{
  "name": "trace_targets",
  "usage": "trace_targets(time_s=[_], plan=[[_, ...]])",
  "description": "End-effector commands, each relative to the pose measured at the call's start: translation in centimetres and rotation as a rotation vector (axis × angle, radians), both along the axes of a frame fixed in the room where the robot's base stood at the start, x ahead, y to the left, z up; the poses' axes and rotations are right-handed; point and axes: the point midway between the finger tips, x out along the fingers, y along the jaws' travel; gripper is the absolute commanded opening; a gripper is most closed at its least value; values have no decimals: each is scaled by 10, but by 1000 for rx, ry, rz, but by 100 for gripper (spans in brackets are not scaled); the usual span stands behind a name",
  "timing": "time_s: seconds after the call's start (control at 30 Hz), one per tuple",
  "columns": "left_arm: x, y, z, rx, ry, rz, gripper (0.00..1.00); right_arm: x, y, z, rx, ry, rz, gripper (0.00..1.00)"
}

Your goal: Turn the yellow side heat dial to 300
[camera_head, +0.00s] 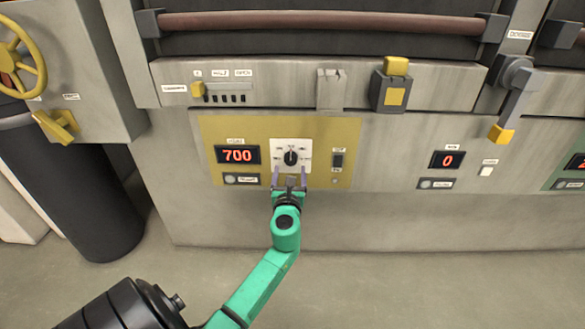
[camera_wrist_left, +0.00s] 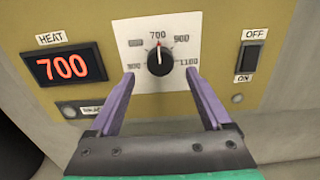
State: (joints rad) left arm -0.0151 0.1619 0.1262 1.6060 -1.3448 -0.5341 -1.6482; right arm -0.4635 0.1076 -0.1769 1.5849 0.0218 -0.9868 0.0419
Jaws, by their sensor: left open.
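The heat dial (camera_head: 291,157) is a black round knob on a white square plate, set in the yellow panel (camera_head: 215,130). In the left wrist view the heat dial (camera_wrist_left: 161,60) has its pointer up at 700. The red heat display (camera_head: 237,155) reads 700, and it also shows in the left wrist view (camera_wrist_left: 65,66). My left gripper (camera_head: 290,172) is open, just below the dial. In the left wrist view its purple fingers (camera_wrist_left: 160,78) are spread at the plate's lower left and right, with the knob between and slightly beyond them. My right gripper is not in view.
An on/off switch (camera_head: 338,160) sits right of the dial on the yellow panel. A second display (camera_head: 448,160) reading 0 is farther right. A yellow-ended lever (camera_head: 502,133) and a yellow block (camera_head: 396,67) stick out above. A yellow handwheel (camera_head: 22,60) is at upper left. The floor in front is clear.

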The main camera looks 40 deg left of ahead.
Motion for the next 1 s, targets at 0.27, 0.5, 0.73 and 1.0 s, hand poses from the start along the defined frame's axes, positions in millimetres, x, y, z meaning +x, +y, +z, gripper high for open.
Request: trace_targets(time_s=[0.27,0.5,0.73,1.0], plan=[[33,25,-1,-2,0,-1,82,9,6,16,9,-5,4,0],[34,26,-1,-3,0,-1,82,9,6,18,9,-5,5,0],[34,25,-1,-3,0,-2,0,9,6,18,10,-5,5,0],[34,25,-2,-20,-12,-2,0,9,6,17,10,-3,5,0]])
